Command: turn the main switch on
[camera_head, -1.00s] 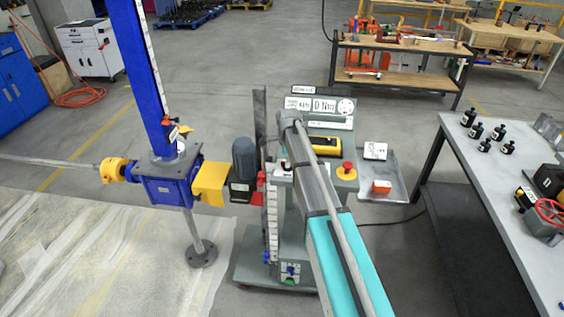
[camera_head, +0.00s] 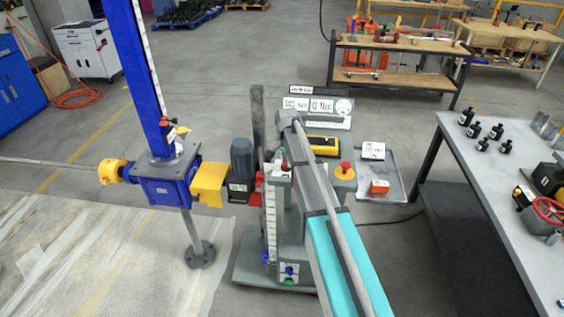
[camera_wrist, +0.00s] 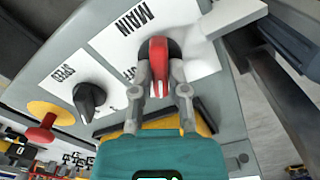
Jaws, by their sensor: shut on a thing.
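The main switch (camera_wrist: 158,62) is a red handle on a grey control panel, beside a white label reading MAIN in the wrist view. The handle stands out from a dark round base. My gripper (camera_wrist: 160,88) has one finger on each side of the red handle and is shut on it. In the head view my arm hides the gripper, and I cannot make out the switch's setting there.
A black speed knob (camera_wrist: 88,100) and a red mushroom button on a yellow base (camera_wrist: 48,120) sit left of the switch. A blue screw jack with a grey motor (camera_head: 242,160) stands left of the panel stand. A workbench (camera_head: 480,190) is on the right.

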